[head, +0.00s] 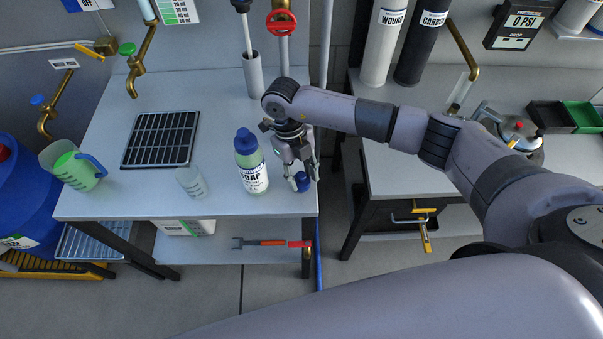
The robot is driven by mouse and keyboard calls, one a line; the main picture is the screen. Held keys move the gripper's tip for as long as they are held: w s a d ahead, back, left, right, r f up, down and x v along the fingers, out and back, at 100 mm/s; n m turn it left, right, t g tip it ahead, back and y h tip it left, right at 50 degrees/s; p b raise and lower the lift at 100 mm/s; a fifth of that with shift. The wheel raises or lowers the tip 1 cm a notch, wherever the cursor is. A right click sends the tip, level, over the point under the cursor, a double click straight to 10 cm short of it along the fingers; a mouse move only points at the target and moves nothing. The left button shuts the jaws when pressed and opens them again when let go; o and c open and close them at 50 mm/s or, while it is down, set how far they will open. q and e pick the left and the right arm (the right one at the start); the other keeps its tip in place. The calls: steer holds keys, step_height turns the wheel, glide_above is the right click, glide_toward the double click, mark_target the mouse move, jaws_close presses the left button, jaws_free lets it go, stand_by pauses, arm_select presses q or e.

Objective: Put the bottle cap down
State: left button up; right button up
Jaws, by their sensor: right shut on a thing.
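The bottle cap (303,182) is small and dark blue. My right gripper (301,181) points down at the front right corner of the grey table (225,200) and is shut on the cap. The cap is at or just above the tabletop; I cannot tell whether it touches. A soap bottle (251,170) with green liquid and a blue top stands upright just left of the gripper. A smaller clear bottle (190,182) stands further left, and it appears to have no cap. My left gripper is not in view.
A black drain grate (161,139) lies in the table, with a green jug (76,170) at its left edge. A grey cylinder (252,75) stands at the back. A gap separates this table from the right bench (400,165). The tabletop's middle is clear.

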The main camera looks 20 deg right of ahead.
steer(key=shift+f, duration=0.5)
steer(key=shift+f, duration=0.1)
steer(key=o, duration=0.7)
